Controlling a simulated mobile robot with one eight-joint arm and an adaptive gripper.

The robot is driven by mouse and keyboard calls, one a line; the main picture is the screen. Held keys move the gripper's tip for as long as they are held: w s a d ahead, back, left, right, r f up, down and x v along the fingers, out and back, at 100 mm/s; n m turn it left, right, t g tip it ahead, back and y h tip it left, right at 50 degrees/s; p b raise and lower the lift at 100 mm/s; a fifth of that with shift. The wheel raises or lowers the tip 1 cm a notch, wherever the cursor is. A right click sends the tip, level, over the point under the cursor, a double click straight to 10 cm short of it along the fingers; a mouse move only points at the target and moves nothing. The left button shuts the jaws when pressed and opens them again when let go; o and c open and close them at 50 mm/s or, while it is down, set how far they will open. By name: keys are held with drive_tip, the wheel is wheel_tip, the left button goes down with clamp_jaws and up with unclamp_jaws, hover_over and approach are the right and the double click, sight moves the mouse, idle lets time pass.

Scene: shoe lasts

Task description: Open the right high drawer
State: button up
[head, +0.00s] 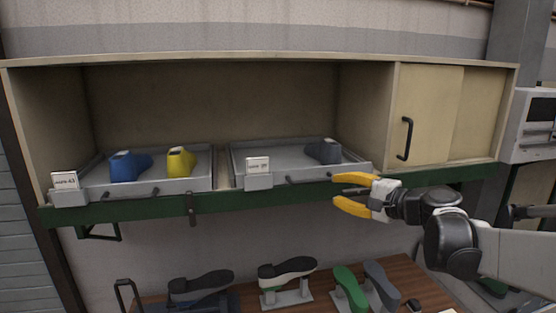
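The right high drawer (345,173) is a shallow grey tray on the shelf of the wall cabinet. A white label (258,165) stands at its front left, and a dark grey shoe last (325,151) sits inside at the right. A dark handle (308,179) runs along its front. My gripper (338,190) has two yellow fingers spread apart, pointing left. It is in front of the drawer's right end, just below its front edge in the picture, and to the right of the handle. Nothing is held between the fingers. I cannot tell its distance from the drawer front.
A left grey drawer (110,191) holds blue (129,166) and yellow (180,162) lasts. A cabinet door with a black handle (405,138) is at the right. A green rail (160,208) runs below. A wooden bench (320,299) with several shoe parts stands lower down.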

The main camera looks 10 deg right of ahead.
sight(314, 182)
drive_tip(key=p+x, duration=0.1)
drive_tip(key=x, duration=0.4)
drive_tip(key=p+x, duration=0.1)
drive_tip(key=x, duration=0.4)
drive_tip(key=shift+w+a+r, duration=0.1)
drive_tip(key=shift+w+r, duration=0.05)
drive_tip(key=shift+w, duration=0.3)
drive_tip(key=shift+c, duration=0.5)
drive_tip(key=shift+s, duration=0.1)
clamp_jaws()
